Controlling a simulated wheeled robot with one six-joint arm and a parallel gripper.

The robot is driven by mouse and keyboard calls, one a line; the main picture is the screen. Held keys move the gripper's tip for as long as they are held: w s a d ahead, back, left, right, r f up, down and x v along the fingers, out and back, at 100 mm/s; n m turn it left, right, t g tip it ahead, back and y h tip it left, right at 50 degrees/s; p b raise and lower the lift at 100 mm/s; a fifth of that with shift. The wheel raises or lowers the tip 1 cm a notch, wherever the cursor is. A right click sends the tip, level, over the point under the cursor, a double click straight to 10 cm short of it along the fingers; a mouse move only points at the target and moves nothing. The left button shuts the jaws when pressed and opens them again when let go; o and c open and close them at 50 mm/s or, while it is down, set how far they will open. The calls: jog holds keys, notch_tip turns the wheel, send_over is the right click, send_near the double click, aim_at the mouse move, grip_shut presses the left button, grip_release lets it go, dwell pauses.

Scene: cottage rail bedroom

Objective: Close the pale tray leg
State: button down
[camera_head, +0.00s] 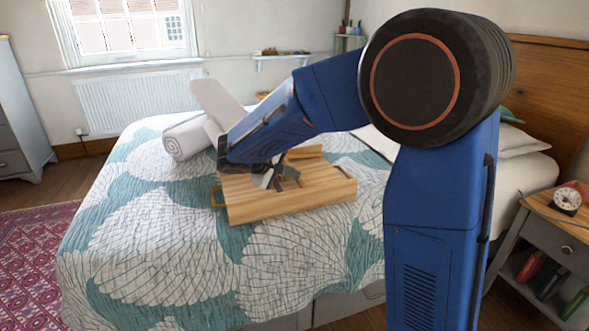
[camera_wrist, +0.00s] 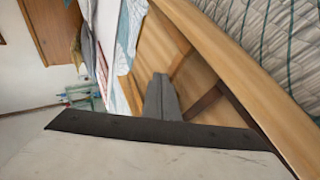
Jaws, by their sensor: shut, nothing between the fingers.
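A light wooden bed tray (camera_head: 300,203) lies on the bed, with a small metal handle at its left end. A pale wooden piece, which looks like the pale leg (camera_head: 304,152), shows at the tray's far side, beyond my gripper. My gripper (camera_head: 284,178) is low over the tray's middle, shut and empty; my arm hides part of the tray's left far side. In the wrist view the shut grey fingers (camera_wrist: 161,82) are over the tray panel, beside a dark brown strip (camera_wrist: 207,102). Whether they touch anything is unclear.
The tray rests on a teal and white leaf-patterned quilt (camera_head: 150,255). A rolled white towel (camera_head: 184,139) lies left of my arm. A nightstand (camera_head: 545,230) with a red clock (camera_head: 568,198) stands at the right. The quilt in front of the tray is clear.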

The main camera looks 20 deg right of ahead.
dwell(0.6)
jog(key=w+r+v, duration=0.1)
jog(key=v, duration=1.1)
jog(key=s+d+f+m+g+y, duration=0.2)
jog(key=s+d+g+y, duration=0.15)
jog(key=s+d, duration=1.15)
jog(key=s+a+f+m+t+y, duration=0.1)
jog(key=s+f+y, duration=0.2)
jog(key=s, duration=0.7)
jog(key=s+a+f+m+t+y, duration=0.1)
jog(key=s+f+m+y, duration=0.1)
jog(key=s, duration=0.8)
notch_tip(320, 180, down, 2)
jog(key=shift+f+m+y, duration=0.1)
jog(key=shift+m+y, duration=0.2)
jog(key=shift+y, duration=0.25)
jog(key=shift+w+t, duration=0.1)
jog(key=shift+t, duration=0.15)
